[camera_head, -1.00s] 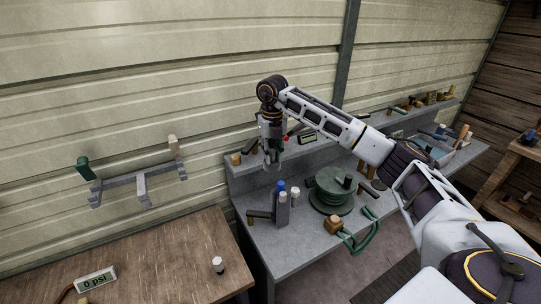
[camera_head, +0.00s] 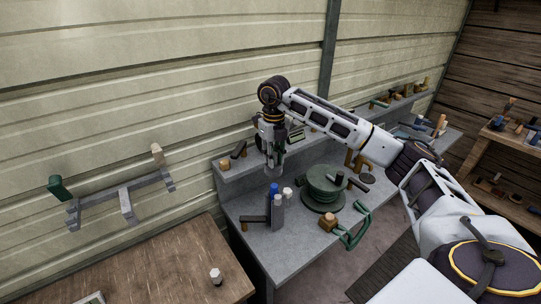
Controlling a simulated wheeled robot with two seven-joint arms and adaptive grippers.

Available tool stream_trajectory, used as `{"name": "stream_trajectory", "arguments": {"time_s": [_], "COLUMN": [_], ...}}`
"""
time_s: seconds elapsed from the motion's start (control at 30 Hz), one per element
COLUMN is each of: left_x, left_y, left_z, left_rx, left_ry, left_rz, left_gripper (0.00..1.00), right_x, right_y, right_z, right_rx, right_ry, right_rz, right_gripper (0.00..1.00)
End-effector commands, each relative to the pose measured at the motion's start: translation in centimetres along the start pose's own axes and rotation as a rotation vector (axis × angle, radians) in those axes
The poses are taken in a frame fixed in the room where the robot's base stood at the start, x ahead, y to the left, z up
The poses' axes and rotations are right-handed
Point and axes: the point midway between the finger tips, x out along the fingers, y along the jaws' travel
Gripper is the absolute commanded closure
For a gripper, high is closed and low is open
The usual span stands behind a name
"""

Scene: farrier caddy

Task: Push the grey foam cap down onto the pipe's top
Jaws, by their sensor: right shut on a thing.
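My right gripper (camera_head: 273,171) points straight down above the grey workbench, near its left end. It is shut on a small grey thing that looks like the foam cap, though its shape is mostly hidden by the fingers. Just below the fingertips stand a slim grey upright piece (camera_head: 278,213), a blue-topped one (camera_head: 272,190) and a white-topped one (camera_head: 287,193), close together. I cannot tell for sure which is the pipe. A gap seems to show between the gripper and these tops. My left gripper is not in view.
A green reel (camera_head: 324,190) stands right of the upright pieces. A tan block (camera_head: 328,222) and a green handle (camera_head: 355,232) lie in front of it. A raised back ledge (camera_head: 228,170) holds small tools. A wooden table (camera_head: 160,268) with a small white-topped piece (camera_head: 215,276) is at left.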

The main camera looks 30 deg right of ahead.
Motion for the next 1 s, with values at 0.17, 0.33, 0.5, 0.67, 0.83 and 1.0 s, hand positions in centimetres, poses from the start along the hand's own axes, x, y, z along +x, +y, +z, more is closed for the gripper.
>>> {"name": "stream_trajectory", "arguments": {"time_s": [0.17,0.33,0.5,0.67,0.83,1.0], "left_x": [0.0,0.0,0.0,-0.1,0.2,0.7], "left_y": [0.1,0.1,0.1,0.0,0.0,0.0], "left_z": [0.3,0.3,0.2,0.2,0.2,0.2], "left_rx": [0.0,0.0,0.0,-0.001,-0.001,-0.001], "left_ry": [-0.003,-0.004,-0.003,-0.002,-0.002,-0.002], "left_rz": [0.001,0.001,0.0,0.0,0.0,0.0], "left_gripper": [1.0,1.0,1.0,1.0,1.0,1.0], "right_x": [0.0,0.0,0.0,0.0,0.3,1.1], "right_y": [-0.2,-0.2,-0.2,-0.2,-0.2,-0.2], "right_z": [-0.3,-0.3,-0.3,-0.3,-0.3,-0.3], "right_rx": [-0.033,-0.049,-0.048,-0.047,-0.047,-0.047], "right_ry": [0.0,0.0,0.0,0.0,0.0,0.0], "right_rz": [0.0,0.0,0.0,0.0,0.0,0.0], "right_gripper": [1.0,1.0,1.0,1.0,1.0,1.0]}}
